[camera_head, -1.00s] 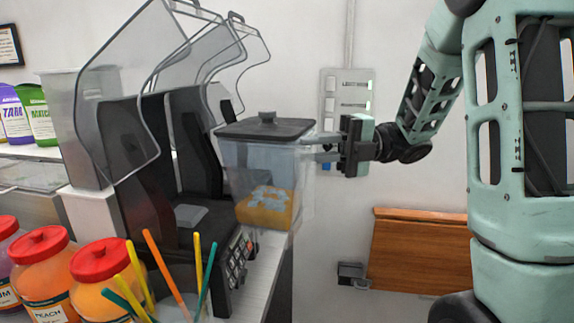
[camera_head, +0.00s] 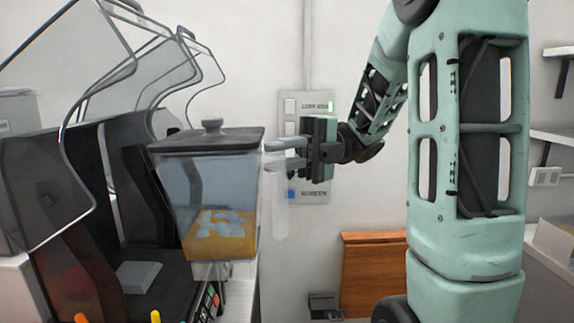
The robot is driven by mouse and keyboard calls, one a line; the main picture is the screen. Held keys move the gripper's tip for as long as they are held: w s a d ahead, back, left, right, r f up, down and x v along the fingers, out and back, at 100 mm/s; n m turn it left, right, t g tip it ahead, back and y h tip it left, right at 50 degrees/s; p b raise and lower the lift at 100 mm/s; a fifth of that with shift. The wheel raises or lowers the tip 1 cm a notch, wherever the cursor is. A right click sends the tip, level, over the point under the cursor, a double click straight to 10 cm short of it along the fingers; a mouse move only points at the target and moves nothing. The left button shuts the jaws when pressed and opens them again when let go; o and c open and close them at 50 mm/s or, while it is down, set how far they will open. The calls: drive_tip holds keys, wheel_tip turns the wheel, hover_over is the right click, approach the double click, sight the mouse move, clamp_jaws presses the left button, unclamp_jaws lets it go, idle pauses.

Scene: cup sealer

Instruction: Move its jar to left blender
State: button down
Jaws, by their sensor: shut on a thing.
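A clear blender jar (camera_head: 205,190) with a dark lid and orange contents with pale ice-like pieces is in the middle left of the head view. My gripper (camera_head: 290,150) is shut on the jar's handle at its right side. The jar is upright and appears held up near the front of the blenders. The left blender (camera_head: 85,270), dark with a raised clear cover, stands at the left with its base pad (camera_head: 138,276) bare. Another dark blender body (camera_head: 150,190) stands behind it, partly hidden by the jar.
Raised clear covers (camera_head: 185,75) hang open above the blenders. The counter edge (camera_head: 240,290) runs below the jar. A wall switch panel (camera_head: 315,195) is behind my gripper. A wooden panel (camera_head: 370,270) and shelves (camera_head: 555,135) are to the right. Straw tips show at the bottom left.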

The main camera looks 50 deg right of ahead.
sight(248, 155)
drive_tip(key=shift+w+a+b, duration=0.35)
drive_tip(key=shift+a+b, duration=0.2)
drive_tip(key=shift+b, duration=0.4)
drive_tip(key=shift+w+a+f+b, duration=0.1)
drive_tip(key=shift+w+a+b, duration=0.8)
drive_tip(key=shift+b, duration=0.1)
drive_tip(key=shift+w+a+r+p, duration=0.2)
drive_tip(key=shift+w+a+p, duration=0.15)
drive_tip(key=shift+w+a, duration=0.15)
drive_tip(key=w+a+f+p, duration=0.2)
drive_tip(key=w+a+p, duration=0.1)
drive_tip(key=w+a, duration=0.7)
drive_tip(key=shift+w+a, duration=0.35)
drive_tip(key=shift+w, duration=0.1)
drive_tip(key=shift+f, duration=0.15)
drive_tip(key=shift+w+a+r+b, duration=0.1)
drive_tip(key=shift+w+r+b, duration=0.1)
drive_tip(key=shift+b, duration=0.15)
drive_tip(key=shift+f+b, duration=1.2)
drive_tip(key=shift+b, duration=0.55)
idle(1.8)
